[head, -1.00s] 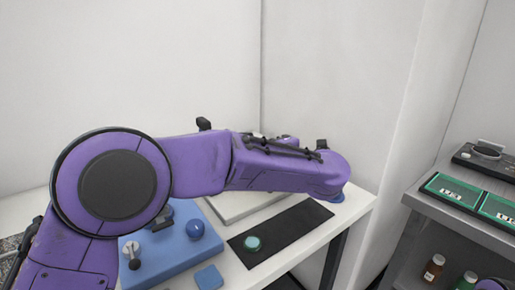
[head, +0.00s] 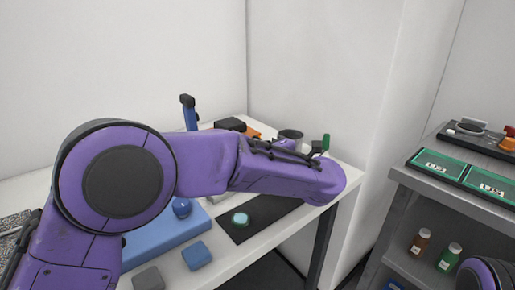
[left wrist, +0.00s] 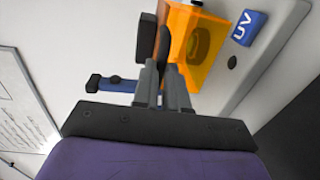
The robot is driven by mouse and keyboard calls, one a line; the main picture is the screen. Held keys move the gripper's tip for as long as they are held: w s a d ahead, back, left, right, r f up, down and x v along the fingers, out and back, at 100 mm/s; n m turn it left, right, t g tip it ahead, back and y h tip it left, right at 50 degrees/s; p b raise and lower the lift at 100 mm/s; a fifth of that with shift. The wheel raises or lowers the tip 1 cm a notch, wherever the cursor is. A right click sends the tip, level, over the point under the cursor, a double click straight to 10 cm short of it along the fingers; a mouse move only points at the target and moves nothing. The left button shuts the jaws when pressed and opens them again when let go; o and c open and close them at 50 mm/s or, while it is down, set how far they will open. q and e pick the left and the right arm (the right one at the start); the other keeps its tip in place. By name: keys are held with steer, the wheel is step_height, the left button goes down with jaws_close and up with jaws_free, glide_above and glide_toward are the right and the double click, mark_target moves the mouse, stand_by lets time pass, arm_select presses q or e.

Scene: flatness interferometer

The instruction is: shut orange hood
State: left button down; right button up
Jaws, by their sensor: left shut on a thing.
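The orange hood (left wrist: 207,50) shows in the left wrist view as a translucent orange box with a round yellowish part seen through it, on a pale base. My left gripper (left wrist: 163,72) is beside the hood, its two grey fingers closed on a narrow dark piece, which looks like the hood's handle. The fingers hide where that piece joins. In the head view only a small bit of orange (head: 254,133) shows behind my left arm, and the gripper is hidden there. My right gripper is out of view.
A blue UV label (left wrist: 248,27) lies beside the hood. A blue post (head: 189,113) stands at the back of the white table. A black mat with a teal disc (head: 240,219) and a blue block (head: 197,255) are in front. A grey shelf (head: 455,182) stands right.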

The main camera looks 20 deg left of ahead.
arm_select(q)
steer(key=shift+s+f, duration=0.2)
steer(key=shift+f, duration=0.5)
steer(key=c, duration=1.2)
jaws_free()
steer(key=shift+w, duration=0.15)
steer(key=shift+o, duration=0.2)
steer(key=shift+r, duration=0.1)
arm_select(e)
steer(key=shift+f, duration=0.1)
arm_select(q)
steer(key=shift+r, duration=0.15)
